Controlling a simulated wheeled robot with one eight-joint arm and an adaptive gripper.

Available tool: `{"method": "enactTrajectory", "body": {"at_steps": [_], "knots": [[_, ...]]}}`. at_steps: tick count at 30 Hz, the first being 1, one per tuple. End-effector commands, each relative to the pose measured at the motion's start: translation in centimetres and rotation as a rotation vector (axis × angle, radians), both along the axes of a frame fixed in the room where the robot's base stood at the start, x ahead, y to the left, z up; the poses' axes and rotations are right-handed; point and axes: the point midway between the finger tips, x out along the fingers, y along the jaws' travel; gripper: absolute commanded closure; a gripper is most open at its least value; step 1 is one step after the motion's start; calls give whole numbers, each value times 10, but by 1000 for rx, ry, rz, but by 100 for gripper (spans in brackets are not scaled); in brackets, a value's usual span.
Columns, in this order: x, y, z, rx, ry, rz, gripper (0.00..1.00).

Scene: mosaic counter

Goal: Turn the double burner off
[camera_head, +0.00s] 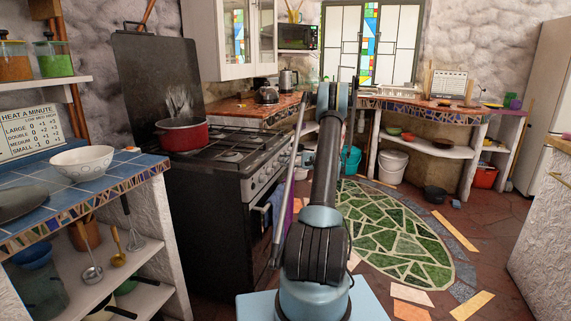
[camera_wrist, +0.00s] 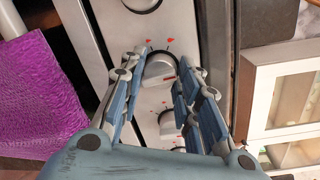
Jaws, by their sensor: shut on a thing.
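The black stove (camera_head: 205,205) stands left of my arm, with a row of knobs on its light front panel (camera_head: 262,176). A red pot (camera_head: 182,134) sits on a back-left burner, with steam above it. In the wrist view, my gripper (camera_wrist: 160,64) has its fingers on both sides of a silver knob (camera_wrist: 158,76) and is shut on it. Red marks ring this knob. Another knob (camera_wrist: 170,125) shows between the fingers, closer to the palm. My arm hides the gripper in the head view. I cannot tell which burner the held knob belongs to.
A sign (camera_head: 30,122) headed "Heat a minute" lists large, double, medium and small. A purple towel (camera_wrist: 35,95) hangs beside the panel. A blue-tiled counter (camera_head: 125,172) with a white bowl (camera_head: 82,161) stands left of the stove. Open floor lies right, around a green mosaic (camera_head: 400,240).

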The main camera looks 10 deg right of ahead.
Motion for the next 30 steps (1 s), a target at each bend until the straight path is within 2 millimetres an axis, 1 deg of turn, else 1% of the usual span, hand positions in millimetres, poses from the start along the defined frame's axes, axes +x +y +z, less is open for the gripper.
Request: {"method": "enactTrajectory", "body": {"at_steps": [4,10,26,27,28,29,30], "knots": [[1,-1,-1,35,64,-4,94],[2,-1,-1,65,114,-3,94],[1,-1,-1,75,132,-2,94],[1,-1,-1,75,132,-2,61],[1,-1,-1,75,132,-1,54],[1,-1,-1,75,132,-1,50],[1,-1,-1,75,132,-1,50]]}}
